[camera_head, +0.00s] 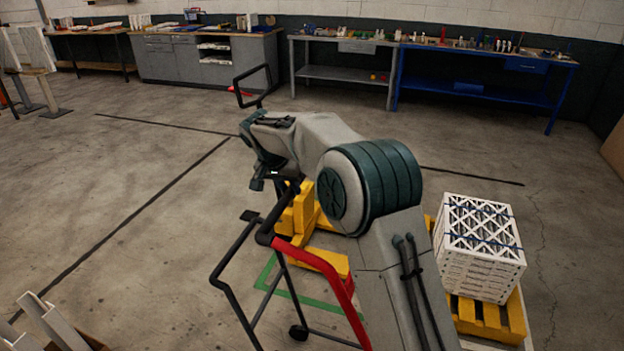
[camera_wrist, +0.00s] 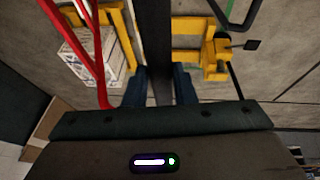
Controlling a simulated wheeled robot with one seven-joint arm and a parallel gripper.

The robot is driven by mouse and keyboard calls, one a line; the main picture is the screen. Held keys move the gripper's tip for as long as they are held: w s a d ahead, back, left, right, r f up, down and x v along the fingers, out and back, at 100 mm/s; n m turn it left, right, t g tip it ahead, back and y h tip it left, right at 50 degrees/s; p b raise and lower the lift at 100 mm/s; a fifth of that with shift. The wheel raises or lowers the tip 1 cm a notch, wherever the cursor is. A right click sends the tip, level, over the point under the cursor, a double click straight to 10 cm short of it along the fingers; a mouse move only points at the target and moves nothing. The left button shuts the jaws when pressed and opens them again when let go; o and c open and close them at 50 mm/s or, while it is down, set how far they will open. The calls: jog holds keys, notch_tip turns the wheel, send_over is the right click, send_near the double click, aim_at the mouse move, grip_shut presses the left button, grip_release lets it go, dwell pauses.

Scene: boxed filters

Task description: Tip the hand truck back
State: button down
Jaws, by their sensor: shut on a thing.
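The hand truck has a black tubular frame (camera_head: 222,285) with a red bar (camera_head: 318,263), and stands in front of and below my arm in the head view. My gripper (camera_head: 270,182) is at the top of the frame, partly hidden by my own wrist. In the wrist view, the fingers of my gripper (camera_wrist: 160,88) are shut on a dark bar (camera_wrist: 156,45) that runs between them. The red bar (camera_wrist: 75,45) passes to their left. I cannot clearly tell how far the truck is tilted.
A stack of white boxed filters (camera_head: 480,240) stands on a yellow pallet (camera_head: 490,318) at the right. Green tape (camera_head: 295,290) marks the floor under the truck. A grey bench (camera_head: 345,70) and a blue bench (camera_head: 480,75) line the back wall. The floor at left is mostly clear.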

jog(key=a, duration=0.1)
jog(key=a+f, duration=0.1)
jog(key=a, duration=0.1)
jog(key=shift+w+a+f, duration=0.15)
jog(key=shift+w+f, duration=0.2)
jog(key=shift+f, duration=0.05)
jog(key=c, duration=1.3)
grip_release()
jog(key=shift+o, duration=0.5)
jog(key=shift+w+a+f, duration=0.1)
jog(key=shift+w+f, duration=0.05)
jog(key=b+v, duration=0.1)
jog(key=v, duration=1.3)
